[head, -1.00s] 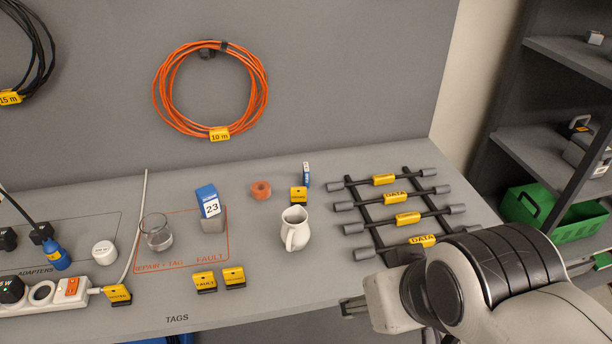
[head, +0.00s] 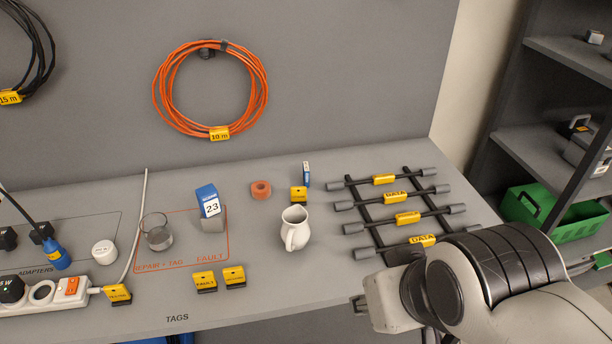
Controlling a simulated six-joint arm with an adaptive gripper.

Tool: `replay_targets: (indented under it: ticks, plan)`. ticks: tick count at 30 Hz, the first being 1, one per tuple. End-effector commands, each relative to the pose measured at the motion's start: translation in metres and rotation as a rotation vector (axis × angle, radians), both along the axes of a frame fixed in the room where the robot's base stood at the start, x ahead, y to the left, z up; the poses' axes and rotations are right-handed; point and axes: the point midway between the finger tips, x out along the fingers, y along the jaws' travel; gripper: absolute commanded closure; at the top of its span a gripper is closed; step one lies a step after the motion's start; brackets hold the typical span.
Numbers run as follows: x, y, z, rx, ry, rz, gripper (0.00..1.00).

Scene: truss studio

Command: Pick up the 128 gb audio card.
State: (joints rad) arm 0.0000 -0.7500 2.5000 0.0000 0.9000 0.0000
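A small upright blue and white card-like item (head: 306,175) stands toward the back of the bench, behind a yellow tag (head: 298,194). It may be the audio card, but its print is too small to read. My gripper (head: 359,305) is at the bench's front edge, at the lower right, well forward and to the right of that item. Only a dark bit of its fingers shows past my pale wrist, so its opening is hidden. I see nothing held.
A white jug (head: 295,231) stands between my gripper and the card-like item. A rack of yellow-labelled cables (head: 408,218) lies to the right.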

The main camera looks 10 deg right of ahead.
Motion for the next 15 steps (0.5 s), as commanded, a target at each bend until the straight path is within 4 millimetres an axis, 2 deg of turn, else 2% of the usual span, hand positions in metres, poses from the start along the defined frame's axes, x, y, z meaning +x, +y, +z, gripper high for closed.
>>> replay_targets:
  ticks: [8,11,15]
  plan:
    - [0.007,0.002,0.003,0.005,-0.006,0.005,0.69]
    - [0.017,0.004,0.006,0.012,-0.017,0.011,0.69]
    - [0.041,0.01,0.014,0.028,-0.04,0.024,0.69]
